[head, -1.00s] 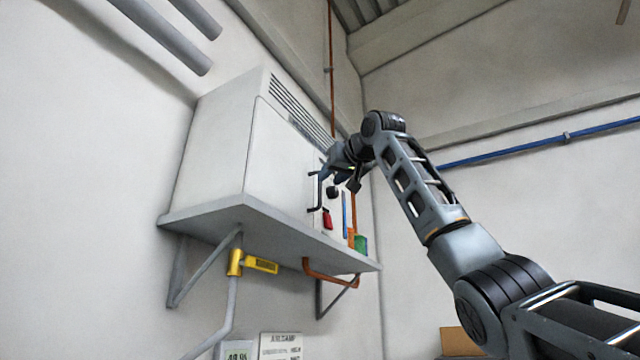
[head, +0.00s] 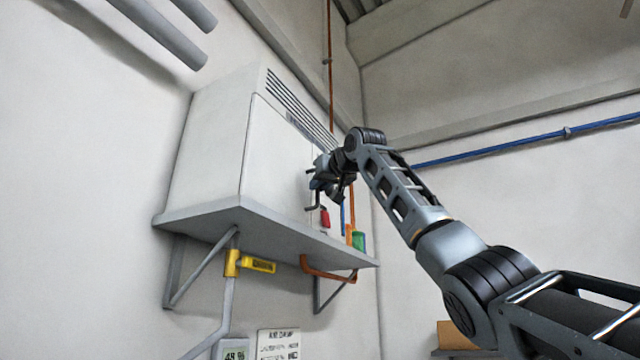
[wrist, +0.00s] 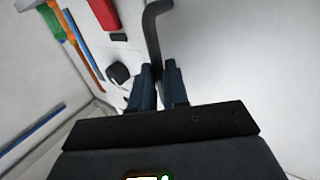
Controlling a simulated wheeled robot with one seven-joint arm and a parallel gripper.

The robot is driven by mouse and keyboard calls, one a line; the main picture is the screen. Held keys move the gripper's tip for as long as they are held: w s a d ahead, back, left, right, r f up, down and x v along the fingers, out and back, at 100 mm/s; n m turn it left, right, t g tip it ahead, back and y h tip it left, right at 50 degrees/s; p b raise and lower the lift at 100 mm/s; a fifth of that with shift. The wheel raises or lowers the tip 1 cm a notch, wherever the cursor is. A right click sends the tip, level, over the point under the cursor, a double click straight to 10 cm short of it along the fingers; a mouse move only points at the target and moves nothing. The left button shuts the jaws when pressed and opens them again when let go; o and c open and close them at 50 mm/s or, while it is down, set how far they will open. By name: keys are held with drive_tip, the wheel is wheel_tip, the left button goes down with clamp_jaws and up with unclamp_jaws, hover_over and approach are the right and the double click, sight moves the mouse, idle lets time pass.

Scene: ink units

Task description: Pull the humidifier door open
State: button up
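The humidifier (head: 207,145) is a white cabinet on a grey wall shelf, with slotted vents along its top. Its door (head: 277,160) is the plain front panel and sits flush, closed. A dark bent bar handle (wrist: 152,25) stands out from the door; its lower end shows in the head view (head: 311,207). My gripper (wrist: 158,68) is at the handle, with one finger on each side of the bar. The gap between the fingertips is narrow. I cannot tell whether the fingers touch or press the bar. In the head view the gripper (head: 318,182) hides the handle's upper part.
A black knob (wrist: 118,72) and a red part (wrist: 105,14) are close beside the handle. The shelf (head: 270,222) runs beneath the cabinet. A yellow fitting (head: 246,263) and a copper pipe (head: 325,272) are below. A blue pipe (head: 520,146) crosses the right wall.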

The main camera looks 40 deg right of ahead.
clamp_jaws()
drive_tip(key=shift+s, duration=0.15)
